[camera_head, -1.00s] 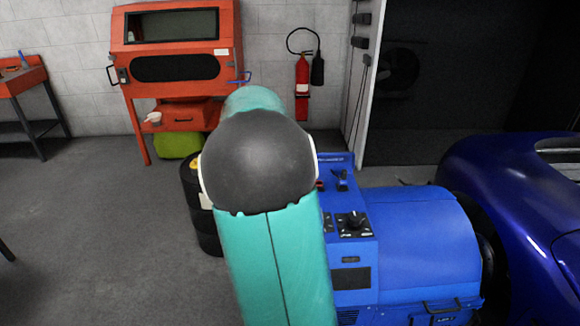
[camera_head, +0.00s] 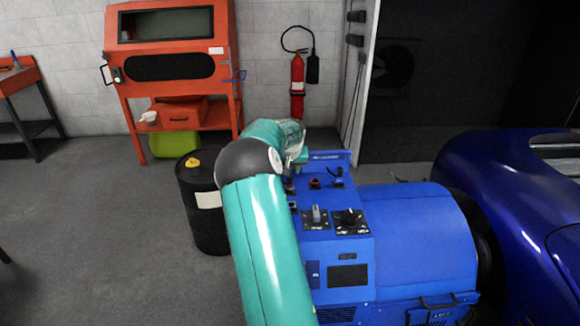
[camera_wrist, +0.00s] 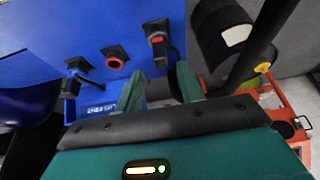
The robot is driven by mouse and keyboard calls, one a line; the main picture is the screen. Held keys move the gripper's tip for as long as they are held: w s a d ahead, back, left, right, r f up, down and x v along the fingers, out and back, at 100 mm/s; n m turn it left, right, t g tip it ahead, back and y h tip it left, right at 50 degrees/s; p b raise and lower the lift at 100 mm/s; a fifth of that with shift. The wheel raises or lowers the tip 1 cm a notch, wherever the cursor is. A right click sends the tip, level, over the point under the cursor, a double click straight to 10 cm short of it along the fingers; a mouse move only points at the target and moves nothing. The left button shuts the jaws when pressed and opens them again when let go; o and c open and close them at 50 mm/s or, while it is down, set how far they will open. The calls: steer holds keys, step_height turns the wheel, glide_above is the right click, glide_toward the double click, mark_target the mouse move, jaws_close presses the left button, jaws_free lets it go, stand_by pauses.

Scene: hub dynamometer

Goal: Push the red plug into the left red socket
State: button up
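The blue machine's control panel (camera_head: 327,215) carries a row of fittings. In the wrist view a bare red socket (camera_wrist: 115,62) is in the middle; it also shows in the head view (camera_head: 315,183). At its right in the wrist view is a fitting with a red part and a dark body hanging from it, which looks like the red plug (camera_wrist: 157,40); how deep it sits I cannot tell. This side is left in the head view, partly behind my arm. My gripper (camera_wrist: 160,72) is open, its fingers pointing at the panel near that fitting. Its fingertips are hidden in the head view.
Another dark fitting (camera_wrist: 78,65) is at the row's other end. Two knobs (camera_head: 316,215) (camera_head: 350,221) sit nearer on the panel. A black barrel (camera_head: 203,205) stands left of the machine, an orange cabinet (camera_head: 170,95) behind. A blue car (camera_head: 510,190) is at right.

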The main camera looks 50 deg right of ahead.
steer(key=shift+x, duration=3.4)
jaws_close()
steer(key=shift+r, duration=2.2)
